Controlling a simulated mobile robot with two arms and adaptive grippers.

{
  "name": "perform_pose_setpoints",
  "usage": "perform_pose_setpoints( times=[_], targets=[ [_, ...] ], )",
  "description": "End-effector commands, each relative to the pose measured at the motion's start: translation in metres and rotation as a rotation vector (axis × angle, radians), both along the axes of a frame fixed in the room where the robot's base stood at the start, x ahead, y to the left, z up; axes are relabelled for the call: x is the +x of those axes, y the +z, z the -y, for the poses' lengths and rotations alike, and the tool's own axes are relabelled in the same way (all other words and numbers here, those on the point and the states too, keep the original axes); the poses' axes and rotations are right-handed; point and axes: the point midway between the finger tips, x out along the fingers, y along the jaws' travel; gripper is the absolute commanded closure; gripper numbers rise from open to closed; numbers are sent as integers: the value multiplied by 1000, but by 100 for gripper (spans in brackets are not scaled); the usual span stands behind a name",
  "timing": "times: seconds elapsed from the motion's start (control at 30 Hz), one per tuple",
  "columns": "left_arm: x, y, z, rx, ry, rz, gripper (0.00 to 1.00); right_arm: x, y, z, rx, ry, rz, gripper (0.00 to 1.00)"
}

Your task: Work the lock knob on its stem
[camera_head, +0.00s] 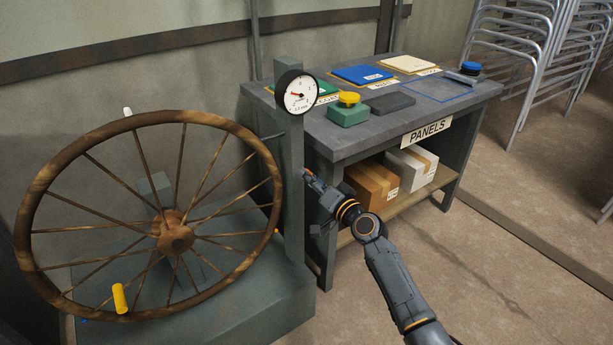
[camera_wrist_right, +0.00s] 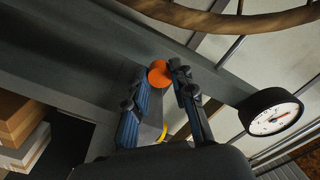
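The lock knob (camera_wrist_right: 159,73) is a small orange ball shape beside the grey-green post (camera_head: 290,170). My right gripper (camera_head: 311,177) reaches the right side of the post, at about half its height, in the head view. In the right wrist view, its two fingertips (camera_wrist_right: 161,70) stand on either side of the knob and appear to touch it. The knob fills the gap between the tips. The stem behind the knob is hidden. In the head view only a small bit of orange shows at the fingertips. My left gripper is in neither view.
A large wooden spoked wheel (camera_head: 174,236) with a yellow handle (camera_head: 120,298) is left of the post. A round dial gauge (camera_head: 298,92) tops the post. A workbench (camera_head: 345,145) with panels and boxes stands close behind my right gripper. The floor (camera_head: 480,270) at right is clear.

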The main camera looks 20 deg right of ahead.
Motion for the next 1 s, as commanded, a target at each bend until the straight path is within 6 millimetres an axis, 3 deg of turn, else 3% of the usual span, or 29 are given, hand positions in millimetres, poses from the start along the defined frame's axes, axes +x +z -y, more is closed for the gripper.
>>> perform_pose_setpoints(
  times=[0.87, 0.9, 1.0],
  targets=[
    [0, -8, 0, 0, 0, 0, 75, 11, -1, -4, -2, -1, 1, 100],
    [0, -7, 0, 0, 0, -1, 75, 11, 0, -4, -2, -1, 1, 70],
    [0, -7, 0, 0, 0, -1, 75, 11, 0, -4, -2, -1, 1, 49]
  ],
)
